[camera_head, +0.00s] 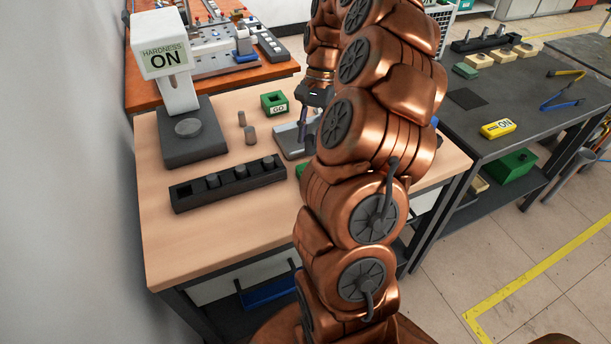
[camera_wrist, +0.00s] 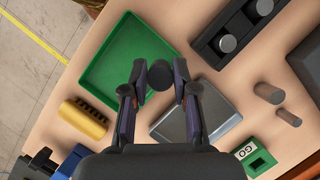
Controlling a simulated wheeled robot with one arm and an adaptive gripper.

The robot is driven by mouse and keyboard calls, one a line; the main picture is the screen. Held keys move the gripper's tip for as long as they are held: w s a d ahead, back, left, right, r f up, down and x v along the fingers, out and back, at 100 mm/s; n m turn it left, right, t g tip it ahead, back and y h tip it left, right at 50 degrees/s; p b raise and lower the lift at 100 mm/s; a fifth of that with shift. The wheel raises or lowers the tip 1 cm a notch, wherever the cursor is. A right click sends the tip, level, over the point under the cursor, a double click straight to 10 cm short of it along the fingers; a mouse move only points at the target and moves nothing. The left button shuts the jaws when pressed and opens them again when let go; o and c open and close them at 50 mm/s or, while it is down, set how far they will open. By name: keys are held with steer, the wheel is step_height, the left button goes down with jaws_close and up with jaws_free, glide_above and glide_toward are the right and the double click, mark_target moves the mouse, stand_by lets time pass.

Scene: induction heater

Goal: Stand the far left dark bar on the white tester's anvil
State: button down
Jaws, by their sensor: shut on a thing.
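The white tester (camera_head: 168,70) stands at the back left of the wooden table, with a sign reading HARDNESS ON. Its round grey anvil (camera_head: 188,127) sits low on the dark base, with nothing seen standing on it. My gripper (camera_wrist: 160,80) is shut on a dark bar (camera_wrist: 159,75), seen end-on between the fingertips. In the wrist view the bar is over the edge area between the green tray and the grey plate. In the head view my gripper (camera_head: 303,130) is small and partly hidden by my arm, and the bar is not clear there.
A black rack (camera_head: 228,188) holds dark bars; its leftmost slot looks empty. Two small grey-brown cylinders (camera_head: 241,118) (camera_head: 250,134) stand on the table. A green GO block (camera_head: 274,102), a grey plate (camera_wrist: 190,116) and a green tray (camera_wrist: 104,68) are nearby.

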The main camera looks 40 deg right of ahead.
steer(key=s+d+f+m+b, duration=0.1)
steer(key=s+m+b, duration=0.1)
steer(key=s, duration=0.2)
steer(key=s+d+f+m+t+b, duration=0.1)
steer(key=s+d+m, duration=0.1)
steer(key=s, duration=0.2)
steer(key=s+d+f+m+t+b, duration=0.1)
steer(key=s+f+m+b, duration=0.1)
steer(key=s, duration=0.2)
steer(key=shift+d+b, duration=0.3)
steer(key=shift+d, duration=0.1)
steer(key=w+p, duration=0.1)
steer(key=w, duration=0.4)
steer(key=w+d+p, duration=0.1)
steer(key=w, duration=0.4)
steer(key=w+f+p, duration=0.1)
steer(key=w+p, duration=0.1)
steer(key=w, duration=0.3)
steer(key=shift+w+d+f, duration=0.1)
steer(key=shift+w+d, duration=0.05)
steer(key=shift+d, duration=0.05)
steer(key=shift+w+f, duration=0.15)
steer(key=shift+w, duration=0.1)
steer(key=shift+f+p, duration=0.6)
steer(key=shift+f, duration=1.1)
steer(key=shift+f, duration=0.1)
steer(key=c, duration=0.9)
jaws_free()
